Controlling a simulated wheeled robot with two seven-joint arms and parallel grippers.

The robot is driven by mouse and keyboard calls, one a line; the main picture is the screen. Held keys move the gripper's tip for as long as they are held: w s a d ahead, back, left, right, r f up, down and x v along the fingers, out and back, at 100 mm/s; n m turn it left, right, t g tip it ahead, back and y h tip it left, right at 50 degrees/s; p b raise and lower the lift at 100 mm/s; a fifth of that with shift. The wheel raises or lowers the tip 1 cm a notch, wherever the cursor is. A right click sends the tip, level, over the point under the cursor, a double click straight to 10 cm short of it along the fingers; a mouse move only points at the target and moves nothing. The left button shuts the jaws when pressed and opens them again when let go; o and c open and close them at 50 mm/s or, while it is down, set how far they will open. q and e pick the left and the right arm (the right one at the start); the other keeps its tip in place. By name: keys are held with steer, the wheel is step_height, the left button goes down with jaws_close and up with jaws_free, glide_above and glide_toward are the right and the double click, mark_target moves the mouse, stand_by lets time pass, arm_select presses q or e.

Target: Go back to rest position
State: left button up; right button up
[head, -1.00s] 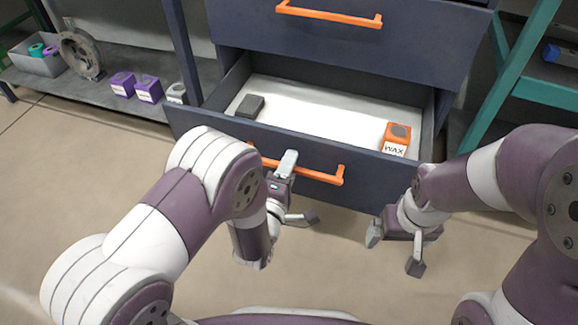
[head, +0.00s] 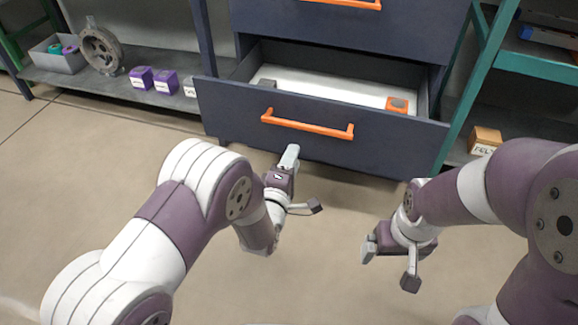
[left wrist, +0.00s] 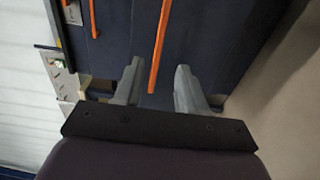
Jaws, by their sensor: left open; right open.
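My left gripper (head: 301,181) is open and empty in front of the open drawer, below its orange handle (head: 307,125). In the left wrist view its two fingers (left wrist: 158,88) are spread, with the orange handle (left wrist: 160,45) beyond and between them, apart from both. My right gripper (head: 388,264) is open and empty above the floor at the right, in front of the drawer. Both arms are bent forward.
A low shelf (head: 110,88) at the left carries purple boxes (head: 141,77), a grey bin and a round metal part (head: 100,49). An orange-brown box (head: 485,140) is at the right. The near floor is clear.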

stand_by(0.5)
arm_select(q)
steer(key=s+a+f+m+g+y+p, duration=0.2)
steer(key=s+f+m+g, duration=0.4)
steer(key=f+m+g, duration=0.25)
steer(key=s+a+r+m+g+y+p, duration=0.2)
steer(key=s+a+r+m+g+p, duration=0.3)
steer(key=s+r, duration=0.35)
steer(key=s+a+r+m+g+y+p, duration=0.1)
steer(key=s+a+r+m+g+p, duration=0.3)
steer(key=s+a+r, duration=0.45)
step_height(320, 180, up, 41)
steer(key=a+n+t+p, duration=0.1)
steer(key=n+p, duration=0.1)
steer(key=p, duration=3.7)
steer(key=shift+w+p, duration=0.35)
steer(key=shift+w, duration=0.1)
